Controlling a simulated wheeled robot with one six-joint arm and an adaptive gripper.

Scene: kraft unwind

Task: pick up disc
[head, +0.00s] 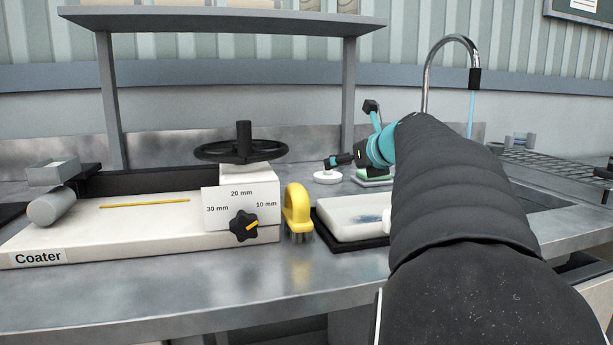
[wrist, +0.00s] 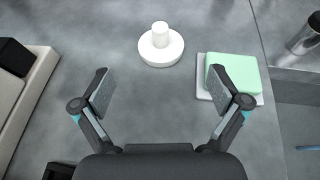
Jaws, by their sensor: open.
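A white round disc (wrist: 161,48) with a short upright knob on top lies on the metal counter. It also shows in the head view (head: 327,178), at the back of the counter to the right of the coater. My gripper (wrist: 160,82) is open and empty, its two fingers spread wide. In the wrist view the disc is ahead of the fingertips, roughly centred between them and apart from both. In the head view my gripper (head: 348,133) is above and close to the disc, and my arm covers much of the right side.
A pale green block (wrist: 234,72) lies on a white tray (wrist: 203,91) right of the disc, near the right finger. A sink and tap (head: 427,75) are at the right.

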